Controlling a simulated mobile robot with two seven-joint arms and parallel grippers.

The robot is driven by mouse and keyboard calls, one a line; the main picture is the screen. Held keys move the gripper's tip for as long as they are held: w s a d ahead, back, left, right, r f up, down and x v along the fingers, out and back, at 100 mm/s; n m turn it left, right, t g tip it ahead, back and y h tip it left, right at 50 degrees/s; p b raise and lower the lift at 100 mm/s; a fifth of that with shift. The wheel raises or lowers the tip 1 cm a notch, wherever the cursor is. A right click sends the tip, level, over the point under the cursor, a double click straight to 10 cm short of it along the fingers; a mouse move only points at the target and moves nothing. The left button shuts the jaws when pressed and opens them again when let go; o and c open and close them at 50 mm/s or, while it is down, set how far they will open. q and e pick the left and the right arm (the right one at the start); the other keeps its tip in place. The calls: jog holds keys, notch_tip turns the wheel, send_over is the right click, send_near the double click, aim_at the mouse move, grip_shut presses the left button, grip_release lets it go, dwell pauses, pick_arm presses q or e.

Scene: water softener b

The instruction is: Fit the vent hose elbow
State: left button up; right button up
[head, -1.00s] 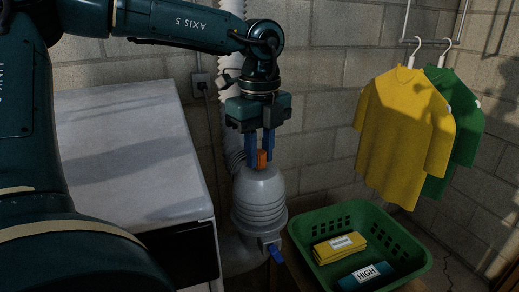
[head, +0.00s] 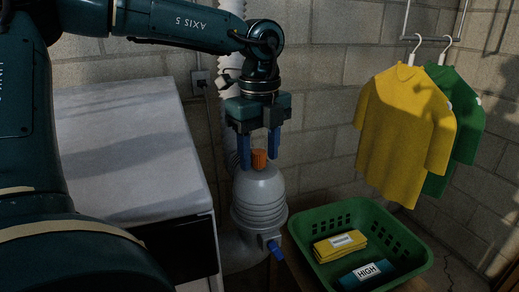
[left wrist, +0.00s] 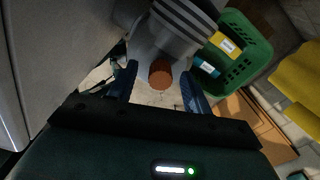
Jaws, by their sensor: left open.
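A grey, ribbed, dome-topped body (head: 260,200) stands upright beside the white cabinet, with an orange cap (head: 259,159) on top and a blue lever (head: 275,248) low at its front. My left gripper (head: 259,163) points down over it, open, with one blue finger on each side of the cap and a gap on both sides. In the left wrist view the orange cap (left wrist: 160,73) sits between the spread fingers (left wrist: 158,72), with the ribbed body (left wrist: 178,32) beyond. I cannot pick out a separate vent hose elbow. My right gripper is not in view.
A white corrugated hose (head: 232,8) runs along the wall behind my arm. The white cabinet (head: 130,140) is close on the left. A green basket (head: 345,215) holding yellow and teal packs is on the right; yellow (head: 405,130) and green shirts hang above.

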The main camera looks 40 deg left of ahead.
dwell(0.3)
pick_arm(q)
jog(key=shift+w+r, duration=0.1)
jog(key=shift+r, duration=0.65)
notch_tip(320, 180, up, 12)
jog(key=shift+p, duration=0.3)
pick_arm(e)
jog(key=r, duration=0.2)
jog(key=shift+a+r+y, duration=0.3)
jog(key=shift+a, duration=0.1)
pick_arm(q)
jog(key=shift+f, duration=0.2)
